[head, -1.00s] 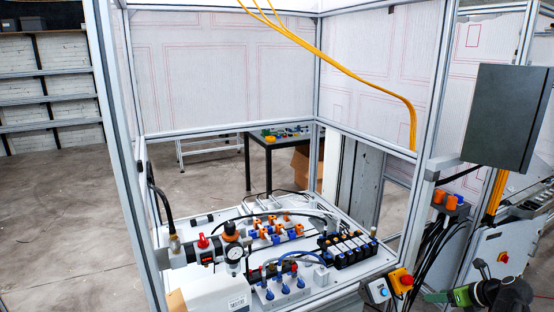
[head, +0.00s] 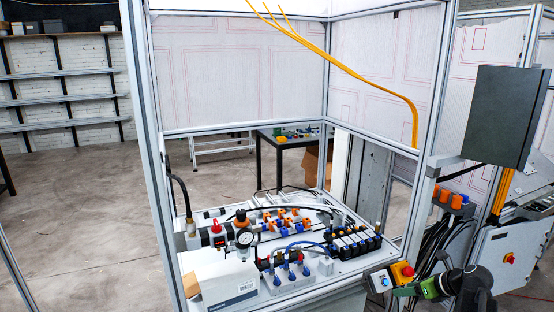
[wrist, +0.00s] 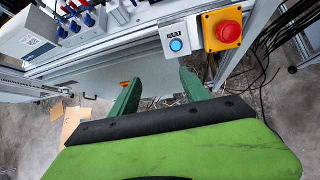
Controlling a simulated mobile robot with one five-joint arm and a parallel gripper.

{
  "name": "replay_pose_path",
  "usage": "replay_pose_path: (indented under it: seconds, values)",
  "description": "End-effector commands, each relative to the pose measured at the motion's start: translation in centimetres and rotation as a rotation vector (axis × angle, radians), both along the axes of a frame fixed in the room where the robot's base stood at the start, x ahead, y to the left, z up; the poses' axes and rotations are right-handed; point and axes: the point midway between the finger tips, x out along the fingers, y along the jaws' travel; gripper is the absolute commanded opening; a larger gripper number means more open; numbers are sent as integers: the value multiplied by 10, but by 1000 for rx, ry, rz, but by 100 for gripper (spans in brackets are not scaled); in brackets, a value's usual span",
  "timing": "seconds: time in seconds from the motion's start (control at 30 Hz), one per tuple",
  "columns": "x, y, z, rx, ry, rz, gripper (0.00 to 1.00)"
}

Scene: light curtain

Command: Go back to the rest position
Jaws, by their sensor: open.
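My gripper (wrist: 158,92) shows in the wrist view with its two green fingers spread apart and nothing between them. Just beyond the fingertips is a grey box with a blue reset button (wrist: 176,45), and right of it a red emergency stop (wrist: 228,31) on a yellow housing. The fingers look apart from both. In the head view my green and black gripper (head: 398,292) is at the lower right, close to the blue button (head: 384,283) and the emergency stop (head: 405,271).
A framed cell holds a white plate (head: 335,268) with valves, a gauge and hoses. A dark cabinet (head: 497,115) hangs at the right, above black cables. Cardboard (wrist: 76,122) lies on the floor in the wrist view. Open concrete floor (head: 80,200) lies left of the cell.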

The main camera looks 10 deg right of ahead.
Motion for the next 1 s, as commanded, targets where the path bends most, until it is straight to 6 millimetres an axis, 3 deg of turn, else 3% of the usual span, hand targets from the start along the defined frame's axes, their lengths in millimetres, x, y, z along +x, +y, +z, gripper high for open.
replay_pose_path:
  seconds: [0.17, 0.27, 0.33, 0.4, 0.5, 0.6, 0.7, 0.9, 1.0]
  values:
    - [38, 87, -6, -22, 21, 151, 55]
    - [55, 160, -16, -75, 48, 302, 55]
    - [59, 221, -25, -159, 56, 472, 55]
    - [55, 279, -36, -275, 50, 687, 55]
    - [37, 348, -51, -473, 14, 1048, 55]
    - [11, 391, -64, -690, -47, 1459, 55]
    - [-9, 399, -71, -860, -106, 1819, 55]
    - [-31, 361, -76, -1037, -208, 2397, 55]
    - [-34, 355, -76, -1056, -279, 2580, 55]
